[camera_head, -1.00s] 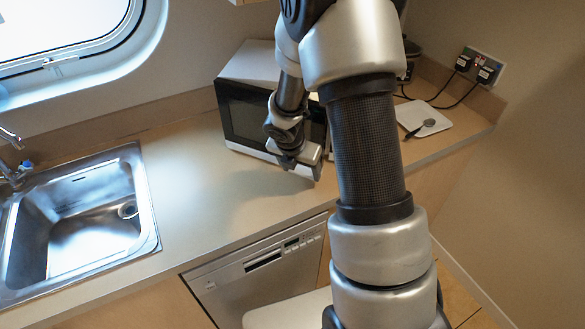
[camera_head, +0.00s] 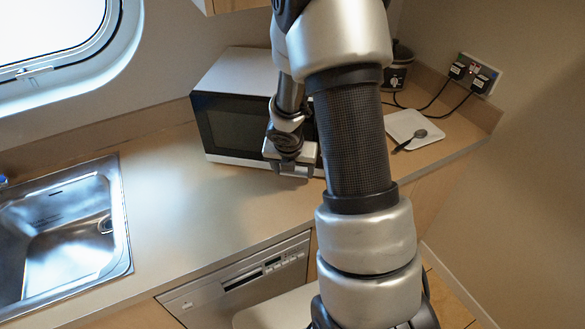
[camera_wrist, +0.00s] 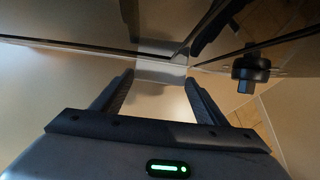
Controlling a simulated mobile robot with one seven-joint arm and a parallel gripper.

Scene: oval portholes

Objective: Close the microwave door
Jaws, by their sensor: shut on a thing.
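The white microwave (camera_head: 236,72) stands on the counter, with its dark-windowed door (camera_head: 232,126) facing the front. Much of its right side is hidden behind my arm. My gripper (camera_head: 292,172) is at the door's right-hand part, low down in front of it. In the wrist view, my gripper (camera_wrist: 163,92) has its two dark fingers on either side of a shiny pale piece, which looks like the door's handle (camera_wrist: 161,70). It is shut on that piece. Dark edges spread apart to the right of it; the exact door gap cannot be told.
A steel sink (camera_head: 65,245) is at the left, and a dishwasher (camera_head: 240,280) sits under the counter (camera_head: 185,220). A white board (camera_head: 412,125) with a dark spoon lies right of my arm, near plugged sockets (camera_head: 475,75). Counter between sink and microwave is clear.

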